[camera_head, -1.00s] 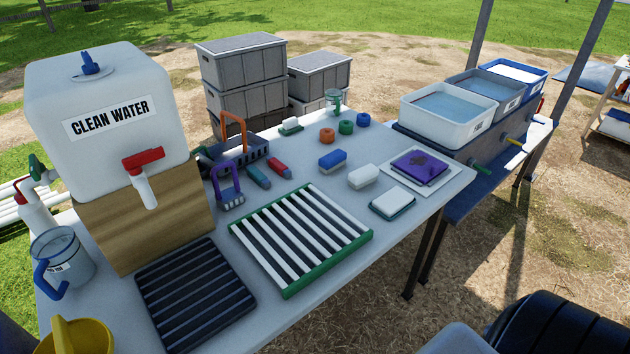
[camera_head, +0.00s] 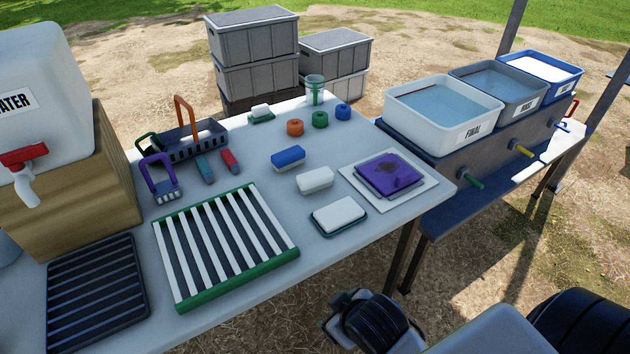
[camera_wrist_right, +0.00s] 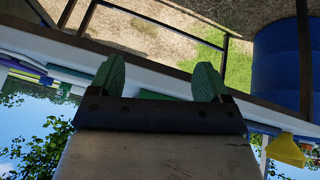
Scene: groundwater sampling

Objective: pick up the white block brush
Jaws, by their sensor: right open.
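The white block brush (camera_head: 315,178) lies on the table, between a blue block brush (camera_head: 288,157) and a white block on a green-edged dish (camera_head: 338,216). Nothing is touching it. In the right wrist view my right gripper (camera_wrist_right: 163,82) shows two green fingers spread apart with nothing between them. In the head view, dark parts of my right arm show at the bottom, off the table's front edge and well below the brush. The brush cannot be made out in the wrist view. My left gripper is not in view.
A green-framed slatted rack (camera_head: 225,245) lies left of the brush, and a purple cloth (camera_head: 389,174) on a white board lies to its right. A water tank (camera_head: 40,100) stands at left. Several basins, including a white one (camera_head: 445,115), stand at the right.

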